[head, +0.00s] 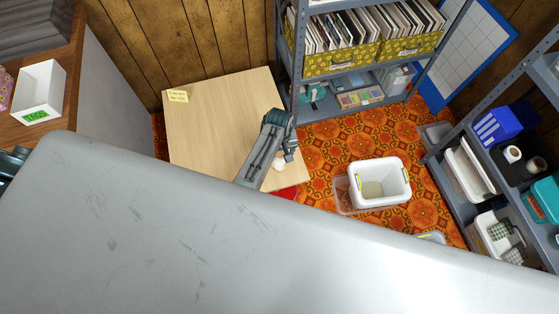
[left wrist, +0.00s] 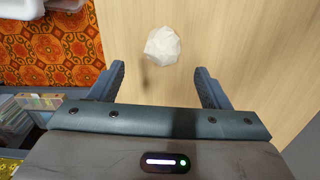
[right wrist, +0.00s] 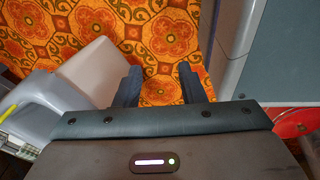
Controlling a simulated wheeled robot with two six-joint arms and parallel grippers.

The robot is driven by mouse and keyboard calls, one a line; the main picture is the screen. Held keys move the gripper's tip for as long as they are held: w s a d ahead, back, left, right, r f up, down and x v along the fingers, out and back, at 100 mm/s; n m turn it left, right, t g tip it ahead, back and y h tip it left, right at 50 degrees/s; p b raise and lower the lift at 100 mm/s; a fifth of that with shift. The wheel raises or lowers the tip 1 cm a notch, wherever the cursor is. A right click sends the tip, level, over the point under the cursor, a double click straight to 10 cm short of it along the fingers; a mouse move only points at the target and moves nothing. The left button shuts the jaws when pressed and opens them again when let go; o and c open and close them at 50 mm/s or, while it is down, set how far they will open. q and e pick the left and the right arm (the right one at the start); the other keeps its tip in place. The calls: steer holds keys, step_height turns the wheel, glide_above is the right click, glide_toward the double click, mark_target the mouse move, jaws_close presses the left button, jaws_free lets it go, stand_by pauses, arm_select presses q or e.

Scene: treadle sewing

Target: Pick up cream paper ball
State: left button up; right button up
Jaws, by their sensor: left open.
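The cream paper ball (left wrist: 163,46) is a small crumpled ball on the light wooden table. In the left wrist view it lies ahead of my left gripper (left wrist: 160,85), between the lines of the two fingers and apart from them. In the head view the ball (head: 279,164) shows at the table's front right part, beside my left gripper (head: 289,152). My left gripper is open and empty, low over the table. My right gripper (right wrist: 159,85) is open and empty over the orange patterned floor; it is hidden in the head view.
The wooden table (head: 205,120) is mostly clear, with a yellow note (head: 176,96) at its back left. A white bin (head: 398,190) stands on the floor to its right. Grey shelves (head: 345,80) stand behind. A red round thing (right wrist: 298,122) is right of my right gripper.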

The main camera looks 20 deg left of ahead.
mark_target(278, 162)
arm_select(q)
steer(key=shift+f, duration=0.9)
steer(key=f, duration=0.4)
steer(key=shift+s+a+f, duration=0.1)
steer(key=shift+s+f, duration=0.1)
steer(key=shift+s, duration=0.1)
steer(key=shift+f+b, duration=0.3)
steer(key=shift+f, duration=0.15)
steer(key=c, duration=0.9)
steer(key=shift+c, duration=0.7)
arm_select(e)
steer(key=w+r, duration=0.2)
steer(key=shift+w+d, duration=0.2)
steer(key=shift+w, duration=0.2)
